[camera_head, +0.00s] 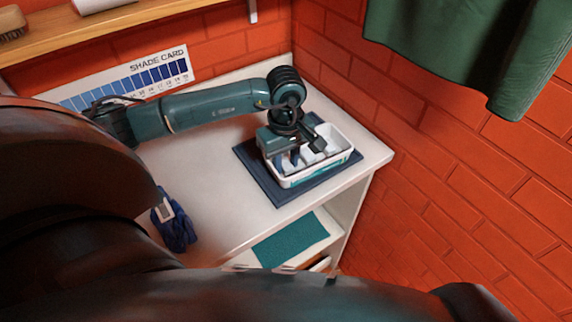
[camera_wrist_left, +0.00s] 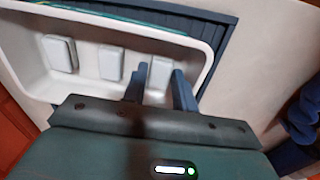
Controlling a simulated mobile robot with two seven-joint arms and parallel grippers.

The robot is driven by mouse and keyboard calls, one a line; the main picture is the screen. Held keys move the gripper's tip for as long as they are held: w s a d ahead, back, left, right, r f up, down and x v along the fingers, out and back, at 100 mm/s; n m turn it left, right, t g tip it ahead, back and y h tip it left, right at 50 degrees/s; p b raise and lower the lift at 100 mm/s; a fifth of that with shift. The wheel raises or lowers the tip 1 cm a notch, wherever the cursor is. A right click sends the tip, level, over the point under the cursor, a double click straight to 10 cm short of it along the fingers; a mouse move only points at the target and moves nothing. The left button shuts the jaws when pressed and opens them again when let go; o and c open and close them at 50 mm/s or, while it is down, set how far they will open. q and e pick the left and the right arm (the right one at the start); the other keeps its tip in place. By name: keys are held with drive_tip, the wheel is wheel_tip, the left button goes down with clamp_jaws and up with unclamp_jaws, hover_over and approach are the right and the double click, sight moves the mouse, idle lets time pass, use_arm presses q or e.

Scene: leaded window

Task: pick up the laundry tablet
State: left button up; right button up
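White laundry tablets sit in a white tub (camera_head: 327,170). In the left wrist view the tub (camera_wrist_left: 203,45) holds several pale tablets: one at the left (camera_wrist_left: 59,53), one in the middle (camera_wrist_left: 111,62) and one at the right (camera_wrist_left: 160,73). My left gripper (camera_head: 287,160) points down into the tub in the head view. In the left wrist view its two dark blue fingers (camera_wrist_left: 160,84) are apart, with the right tablet showing between their tips. A narrow gap shows beside the tablet, and I see no firm contact. My right gripper is not in view.
The tub stands on a dark blue mat (camera_head: 263,178) on a white counter (camera_head: 215,182). A dark blue bundle (camera_head: 177,232) lies near the counter's front. A shade card (camera_head: 155,73) leans at the back. A green cloth (camera_head: 465,50) hangs right, by the brick wall.

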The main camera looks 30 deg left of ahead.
sight(289, 167)
use_arm(q)
drive_tip(key=c, duration=0.6)
drive_tip(key=shift+o, duration=0.2)
wheel_tip(289, 167, up, 10)
drive_tip(key=b, duration=0.1)
idle(0.4)
drive_tip(key=s+d+f+m, duration=0.2)
drive_tip(key=d+m, duration=0.5)
drive_tip(key=m, duration=0.5)
drive_tip(key=shift+s+f+m, duration=0.3)
drive_tip(key=shift+s, duration=0.5)
